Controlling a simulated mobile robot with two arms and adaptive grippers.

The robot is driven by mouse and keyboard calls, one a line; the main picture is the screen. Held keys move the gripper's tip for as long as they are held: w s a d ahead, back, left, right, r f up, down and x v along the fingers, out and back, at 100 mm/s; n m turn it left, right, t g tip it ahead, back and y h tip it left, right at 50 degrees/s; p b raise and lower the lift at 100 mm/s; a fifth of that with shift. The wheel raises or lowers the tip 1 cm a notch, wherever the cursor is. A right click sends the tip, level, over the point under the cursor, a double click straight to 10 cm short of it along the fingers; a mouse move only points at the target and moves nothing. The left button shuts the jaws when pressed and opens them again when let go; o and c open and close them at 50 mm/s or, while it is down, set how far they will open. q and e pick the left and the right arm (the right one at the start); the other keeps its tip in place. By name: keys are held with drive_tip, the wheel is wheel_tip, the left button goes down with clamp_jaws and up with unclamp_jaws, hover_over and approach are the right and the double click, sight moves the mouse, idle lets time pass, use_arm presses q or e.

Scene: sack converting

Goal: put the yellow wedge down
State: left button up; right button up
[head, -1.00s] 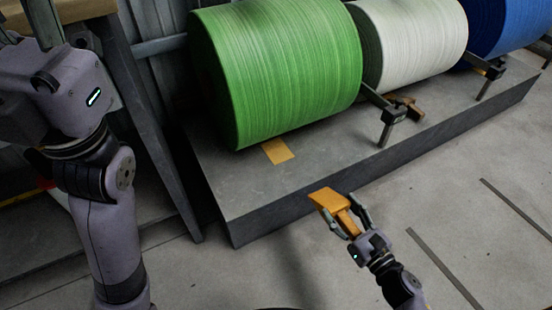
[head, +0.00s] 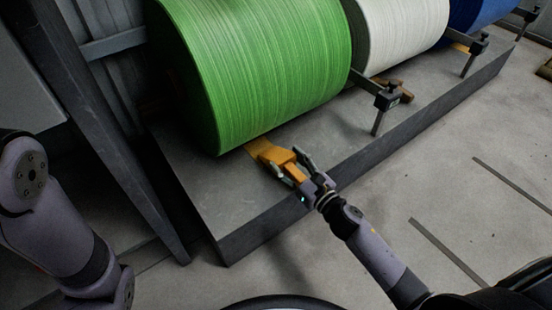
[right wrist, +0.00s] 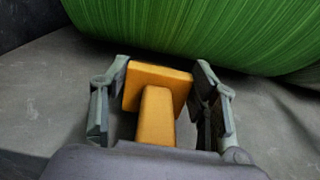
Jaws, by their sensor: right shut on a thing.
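My right gripper (head: 291,167) is shut on the yellow wedge (head: 270,154) by its handle. It holds the wedge over the grey platform, close to the lower front of the green roll (head: 262,70). In the right wrist view the wedge (right wrist: 158,82) sits between the two fingers (right wrist: 160,95), its broad end towards the green roll (right wrist: 200,30). I cannot tell whether the wedge touches the platform or the roll. A yellow patch on the platform (head: 256,144) is mostly covered by the wedge. My left gripper is outside the picture; only its arm shows.
A white roll (head: 403,35) and a blue roll (head: 478,15) stand further right on the platform (head: 215,205). A dark bracket (head: 384,98) stands at the platform's front edge, near another brown wedge (head: 402,90). The floor in front is clear.

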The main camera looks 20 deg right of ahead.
sight(275, 154)
drive_tip(key=x, duration=0.2)
drive_tip(key=shift+w+a+b, duration=0.1)
drive_tip(key=shift+w+b, duration=0.2)
drive_tip(key=shift+b, duration=0.05)
drive_tip(key=b+x, duration=0.1)
drive_tip(key=x, duration=0.1)
drive_tip(key=shift+w+a, duration=0.15)
drive_tip(key=shift+w, duration=0.2)
drive_tip(key=shift+f+b, duration=0.65)
drive_tip(key=shift+f, duration=0.05)
drive_tip(key=shift+f, duration=0.1)
drive_tip(key=shift+f, duration=0.15)
drive_tip(key=o, duration=1.3)
drive_tip(key=shift+o, duration=0.2)
